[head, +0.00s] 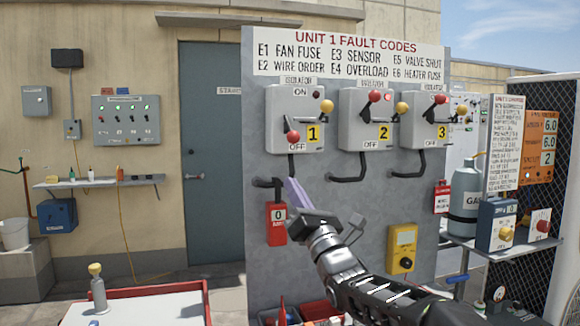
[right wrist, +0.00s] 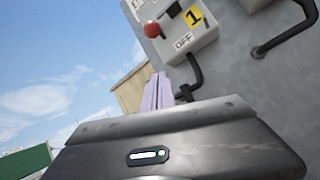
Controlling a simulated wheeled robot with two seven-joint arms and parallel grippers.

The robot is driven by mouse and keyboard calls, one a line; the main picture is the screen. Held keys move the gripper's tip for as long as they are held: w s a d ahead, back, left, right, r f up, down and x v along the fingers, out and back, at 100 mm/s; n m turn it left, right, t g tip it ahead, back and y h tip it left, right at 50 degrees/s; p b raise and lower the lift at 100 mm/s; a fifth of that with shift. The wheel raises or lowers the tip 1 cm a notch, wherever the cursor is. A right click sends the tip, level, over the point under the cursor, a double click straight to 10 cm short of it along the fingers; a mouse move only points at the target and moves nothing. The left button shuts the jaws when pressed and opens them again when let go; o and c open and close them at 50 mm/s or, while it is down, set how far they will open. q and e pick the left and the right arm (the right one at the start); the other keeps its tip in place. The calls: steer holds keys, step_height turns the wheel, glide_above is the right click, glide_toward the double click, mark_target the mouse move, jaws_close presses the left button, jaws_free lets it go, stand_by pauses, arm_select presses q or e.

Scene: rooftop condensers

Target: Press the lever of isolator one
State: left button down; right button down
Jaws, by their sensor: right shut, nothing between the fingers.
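Isolator one is a grey box (head: 276,107) with a yellow "1" label, at the left of the row on the grey panel. Its lever has a red knob (head: 293,137) at the lower left, beside the "OFF" mark. A yellow knob (head: 326,106) sits at the box's upper right. The right wrist view shows the box (right wrist: 201,38) and the red knob (right wrist: 152,29). My right gripper (head: 294,187) is shut and empty, its lavender fingers below the box and apart from the knob; they also show in the right wrist view (right wrist: 157,92). My left gripper is not in view.
Isolator two (head: 353,128) and isolator three (head: 416,134) stand to the right, with red knobs raised. Cable pipes hang below the boxes. A red tag box (head: 277,224) and a yellow box (head: 403,249) are lower on the panel. A gas bottle (head: 463,215) stands right.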

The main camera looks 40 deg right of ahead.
mark_target(289, 128)
steer(key=w+r+p, duration=0.1)
steer(key=r, duration=0.1)
steer(key=w+d+r+p, duration=0.1)
steer(key=w+r+p, duration=0.1)
steer(key=r, duration=0.1)
steer(key=w+d+r+p, duration=0.1)
steer(key=r, duration=0.1)
steer(key=shift+w+r+p, duration=0.3)
steer(key=shift+w+r, duration=0.05)
steer(key=shift+r, duration=0.15)
stand_by(0.3)
